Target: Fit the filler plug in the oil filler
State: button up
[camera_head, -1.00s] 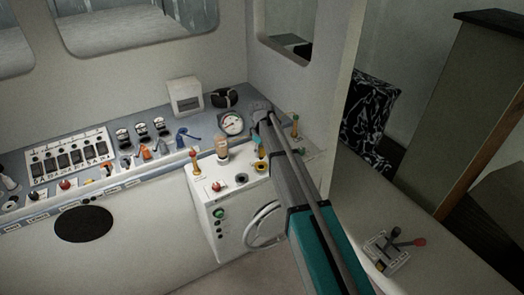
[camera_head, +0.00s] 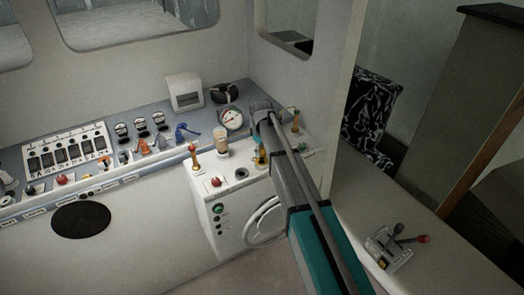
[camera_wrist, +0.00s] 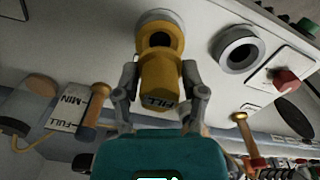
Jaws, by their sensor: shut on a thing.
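My gripper (camera_wrist: 162,98) is shut on the yellow filler plug (camera_wrist: 161,88), marked FILL, in the wrist view. One finger is on each side of it. The oil filler (camera_wrist: 158,20) is a yellow ring with a dark open hole, set in a pale collar on the white panel. The plug's far end overlaps the filler's near edge in the picture, and the hole still shows beyond it. I cannot tell whether they touch. In the head view, a yellow part (camera_head: 260,158) shows beside my arm, which hides most of the gripper and filler.
A grey-rimmed dark socket (camera_wrist: 238,50) and a red button (camera_wrist: 287,81) lie right of the filler. A MIN/FULL tag (camera_wrist: 73,112) and a wooden handle (camera_wrist: 97,107) are at left. The white engine box (camera_head: 228,205) carries a wheel (camera_head: 265,222); upright handles stand nearby.

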jog(key=shift+f+b, duration=1.25)
jog(key=shift+f, duration=0.15)
jog(key=shift+f+b, duration=0.25)
jog(key=shift+b, duration=0.05)
jog(key=o, duration=1.2)
jog(key=shift+r, duration=0.1)
